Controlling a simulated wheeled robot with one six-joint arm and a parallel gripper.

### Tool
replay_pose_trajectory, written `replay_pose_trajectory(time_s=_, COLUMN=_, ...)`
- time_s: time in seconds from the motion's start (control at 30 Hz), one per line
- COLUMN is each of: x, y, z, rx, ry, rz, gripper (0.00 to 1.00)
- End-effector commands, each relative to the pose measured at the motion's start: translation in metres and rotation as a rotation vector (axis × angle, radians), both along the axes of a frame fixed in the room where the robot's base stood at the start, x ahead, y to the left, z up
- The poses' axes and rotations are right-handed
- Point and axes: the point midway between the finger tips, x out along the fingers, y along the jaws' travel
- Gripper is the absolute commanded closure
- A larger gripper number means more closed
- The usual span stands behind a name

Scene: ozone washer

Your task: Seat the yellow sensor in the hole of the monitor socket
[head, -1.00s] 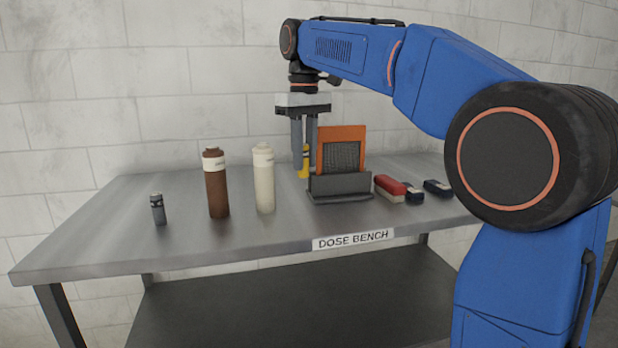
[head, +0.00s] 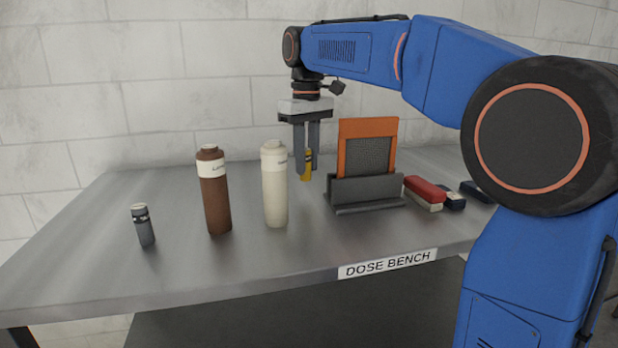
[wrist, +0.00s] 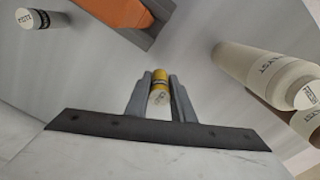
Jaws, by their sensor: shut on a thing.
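The yellow sensor (head: 308,164) is held upright between the fingers of my gripper (head: 306,170), behind and to the left of the orange panel in the head view. In the wrist view the sensor (wrist: 159,82) sits between the two grey fingers (wrist: 160,100), showing a yellow body, a dark band and a pale end. Its lower end is partly covered by a finger in the head view. I cannot tell whether it touches the bench. I cannot make out the monitor socket or its hole in either view.
On the bench (head: 110,270) stand a cream bottle (head: 275,190), a brown bottle (head: 215,200) and a small grey container (head: 143,226). An orange panel (head: 350,155) stands in a grey holder (head: 350,192). Right of it lie a red-and-white block (head: 425,192) and dark pieces (head: 477,190).

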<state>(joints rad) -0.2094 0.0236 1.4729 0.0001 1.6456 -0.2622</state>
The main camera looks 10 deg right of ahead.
Motion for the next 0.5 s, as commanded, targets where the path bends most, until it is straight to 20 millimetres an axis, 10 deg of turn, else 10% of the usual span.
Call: replay_pose_trajectory(time_s=0.5, x=0.000, y=0.000, z=-0.044, rx=0.000, ry=-0.001, rz=0.000, gripper=1.00)
